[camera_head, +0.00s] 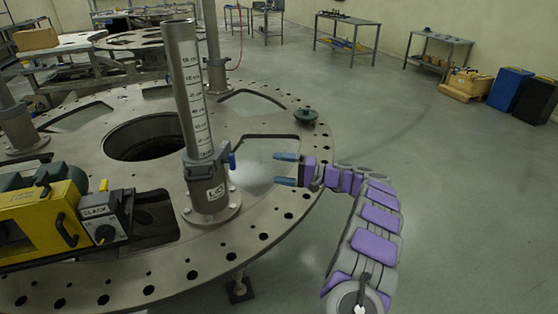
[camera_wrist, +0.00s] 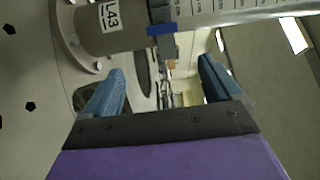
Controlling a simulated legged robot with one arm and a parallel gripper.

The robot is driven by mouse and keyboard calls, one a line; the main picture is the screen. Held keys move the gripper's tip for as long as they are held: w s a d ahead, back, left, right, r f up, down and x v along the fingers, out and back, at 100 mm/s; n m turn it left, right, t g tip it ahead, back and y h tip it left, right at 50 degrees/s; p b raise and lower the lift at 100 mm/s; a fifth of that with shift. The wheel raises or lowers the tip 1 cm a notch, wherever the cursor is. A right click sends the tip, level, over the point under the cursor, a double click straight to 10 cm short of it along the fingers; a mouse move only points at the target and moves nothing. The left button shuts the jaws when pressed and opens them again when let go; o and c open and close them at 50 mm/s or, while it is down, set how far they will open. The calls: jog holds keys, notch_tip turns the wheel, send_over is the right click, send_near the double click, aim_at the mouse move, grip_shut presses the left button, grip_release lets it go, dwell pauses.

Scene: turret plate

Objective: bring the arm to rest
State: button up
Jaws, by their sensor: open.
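My gripper (camera_head: 287,169) is open and empty, with its blue fingers pointing left over the edge region of the round turret plate (camera_head: 262,226). A marked metal post (camera_head: 190,90) stands upright on the plate to the left of my gripper, with a gap between them. The post has a collar with a blue clamp handle (camera_head: 232,161). In the wrist view, my gripper (camera_wrist: 165,90) has its fingers wide apart. The post (camera_wrist: 115,25) with its L43 label crosses the top of that view, beyond the fingers.
A yellow machine (camera_head: 45,222) with a grey box stands on the plate at left. Work tables (camera_head: 347,20) and bins (camera_head: 510,88) line the back. The floor at right is clear.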

jog(key=s+a+r+n+g+h, duration=0.15)
jog(key=s+a+r+g, duration=0.35)
jog(key=s+a+r, duration=0.55)
jog(key=s+a+n+g+h, duration=0.2)
jog(key=s+g+h, duration=0.15)
jog(key=s, duration=1.45)
jog(key=s+d+f+h, duration=0.2)
jog(key=s+d+h, duration=0.2)
jog(key=s, duration=0.6)
jog(key=s+d+f+h, duration=0.3)
jog(key=s+d+h, duration=0.1)
jog(key=s+d, duration=0.5)
jog(key=s+d+f+t+h, duration=0.1)
jog(key=s+d+f+h, duration=0.2)
jog(key=s+d, duration=0.3)
jog(key=s+h, duration=0.1)
jog(key=s, duration=0.3)
jog(key=shift+s+d, duration=0.15)
jog(key=shift+s, duration=0.15)
